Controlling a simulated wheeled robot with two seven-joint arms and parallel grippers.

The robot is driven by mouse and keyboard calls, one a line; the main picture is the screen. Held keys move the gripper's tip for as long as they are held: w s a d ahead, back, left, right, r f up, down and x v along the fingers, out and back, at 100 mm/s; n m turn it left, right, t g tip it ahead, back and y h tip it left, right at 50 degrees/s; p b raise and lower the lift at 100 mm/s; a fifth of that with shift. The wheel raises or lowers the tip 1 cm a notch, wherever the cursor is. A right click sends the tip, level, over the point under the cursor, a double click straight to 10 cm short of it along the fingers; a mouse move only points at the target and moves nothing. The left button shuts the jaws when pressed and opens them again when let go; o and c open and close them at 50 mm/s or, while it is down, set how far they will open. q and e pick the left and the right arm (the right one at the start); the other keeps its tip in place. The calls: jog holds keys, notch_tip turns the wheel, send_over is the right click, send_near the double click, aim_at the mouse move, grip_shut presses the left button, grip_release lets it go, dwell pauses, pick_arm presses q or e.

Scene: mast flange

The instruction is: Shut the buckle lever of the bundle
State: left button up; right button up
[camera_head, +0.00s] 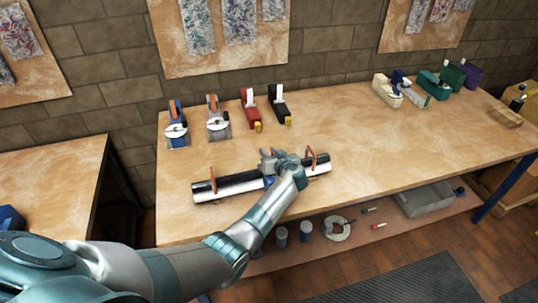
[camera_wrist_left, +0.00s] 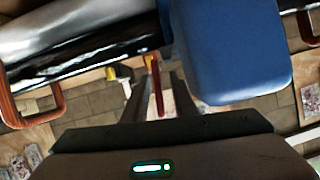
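The bundle (camera_head: 225,184) lies along the front of the table, a black tube and a white tube side by side with a red-brown loop near each end. It also shows at the upper left of the left wrist view (camera_wrist_left: 80,55). A blue block (camera_wrist_left: 230,50), apparently part of the buckle, fills the upper right of that view; a little blue (camera_head: 269,181) shows by my gripper in the head view. I cannot tell the lever's angle. My left gripper (camera_head: 270,160) is over the bundle's middle, its dark fingers (camera_wrist_left: 161,78) apart with nothing visibly held. My arm hides part of the bundle.
More blocks, including a green one (camera_head: 452,77), stand at the back right. The tabletop (camera_head: 380,140) right of the bundle is clear. A lower shelf holds cans and a grey box (camera_head: 425,198).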

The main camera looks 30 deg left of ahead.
pick_arm(q)
grip_shut()
pick_arm(e)
jog(key=shift+f, duration=0.2)
